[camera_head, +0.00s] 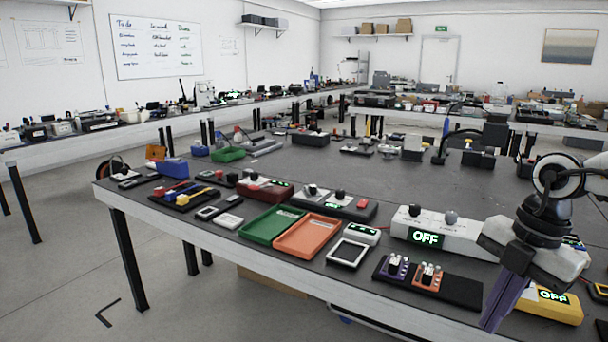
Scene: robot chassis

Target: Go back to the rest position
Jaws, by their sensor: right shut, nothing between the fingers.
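My right gripper (505,300) shows at the right of the head view, at the end of the white and black arm that comes in from the right edge. Its purple fingers are shut with nothing between them and point down. They hang at the near edge of the table, between a black board and a yellow box. I cannot tell how high above the table they are. My left gripper is not in view.
The dark table (390,190) holds a green tray (271,224), an orange tray (308,236), a white box reading OFF (440,231), a black board (458,291) with purple and orange parts, and a yellow box (552,305). The table's middle is clear.

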